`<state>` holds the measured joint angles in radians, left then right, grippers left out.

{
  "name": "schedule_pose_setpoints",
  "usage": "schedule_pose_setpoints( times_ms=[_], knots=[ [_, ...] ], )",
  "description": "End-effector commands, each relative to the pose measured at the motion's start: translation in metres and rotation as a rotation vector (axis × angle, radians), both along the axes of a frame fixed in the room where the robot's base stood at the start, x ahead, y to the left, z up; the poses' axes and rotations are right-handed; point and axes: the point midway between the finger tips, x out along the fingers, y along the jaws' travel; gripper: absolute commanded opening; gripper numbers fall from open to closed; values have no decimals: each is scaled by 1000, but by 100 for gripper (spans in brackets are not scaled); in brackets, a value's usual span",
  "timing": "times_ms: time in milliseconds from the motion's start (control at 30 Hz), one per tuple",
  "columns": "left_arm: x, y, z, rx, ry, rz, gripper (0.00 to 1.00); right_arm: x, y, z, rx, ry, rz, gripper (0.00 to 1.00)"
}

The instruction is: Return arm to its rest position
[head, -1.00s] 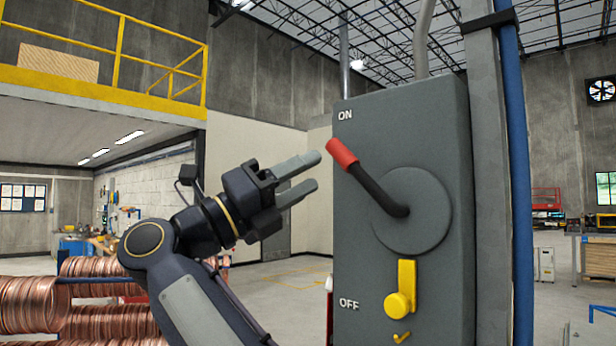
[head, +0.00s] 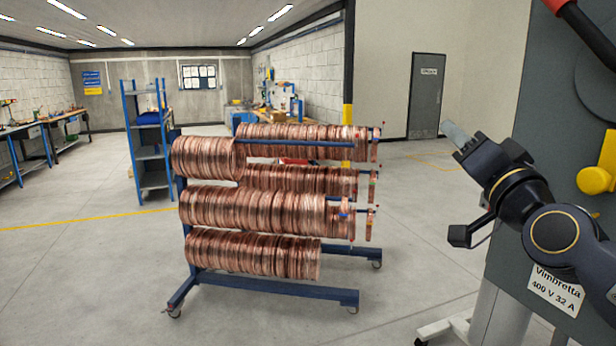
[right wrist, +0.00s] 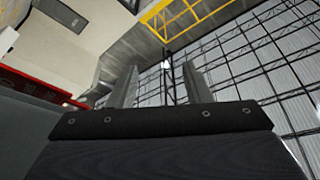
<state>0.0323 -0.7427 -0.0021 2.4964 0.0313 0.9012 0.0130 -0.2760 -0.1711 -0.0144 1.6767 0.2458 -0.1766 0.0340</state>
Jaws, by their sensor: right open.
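My right gripper (head: 456,136) is at the right of the head view, in front of the left part of the grey switch box (head: 540,130). It is empty and touches nothing that I can see. In the right wrist view its two fingers (right wrist: 160,88) stand apart with only roof and wall behind them. The red end of the switch lever (head: 555,5) shows at the top right of the head view; the rest of the lever is partly cut off. My left gripper does not show.
A blue rack (head: 270,284) on casters holds several rows of copper coils (head: 250,208) in the middle. A blue shelf (head: 150,150) and workbenches (head: 65,125) stand at the back left. A yellow knob (head: 594,180) sits on the box. The floor (head: 80,280) at left is clear.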

Motion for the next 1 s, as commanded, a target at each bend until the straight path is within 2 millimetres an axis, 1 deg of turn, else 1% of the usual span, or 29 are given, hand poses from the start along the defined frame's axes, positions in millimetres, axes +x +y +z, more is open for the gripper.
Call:
schedule_pose_setpoints(
  times_ms=[33,67,100,167,200,267,300,367,400,467,500,600,700,800,1000],
  knots=[
    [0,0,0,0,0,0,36,-14,0,-38,-50,107,28,44],
    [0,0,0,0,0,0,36,-22,1,-59,-80,170,47,44],
    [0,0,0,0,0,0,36,-33,3,-88,-114,251,72,44],
    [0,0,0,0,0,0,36,-52,6,-130,-161,371,107,44],
    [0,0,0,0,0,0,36,-66,8,-158,-188,448,131,44],
    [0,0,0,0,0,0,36,-90,11,-198,-225,561,164,44],
    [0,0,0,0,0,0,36,-106,13,-224,-246,637,186,44],
    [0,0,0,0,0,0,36,-133,15,-261,-276,748,218,44],
    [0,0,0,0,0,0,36,-151,18,-285,-292,818,239,44],
    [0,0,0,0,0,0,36,-177,21,-317,-313,919,270,44],
    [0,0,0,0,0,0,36,-194,23,-335,-324,980,288,44],
    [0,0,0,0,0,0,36,-229,27,-371,-342,1104,326,44],
    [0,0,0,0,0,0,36,-253,30,-393,-353,1185,354,44],
    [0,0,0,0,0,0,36,-264,31,-403,-359,1223,366,44],
    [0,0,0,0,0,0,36,-266,32,-405,-359,1231,369,44]
  ],
)
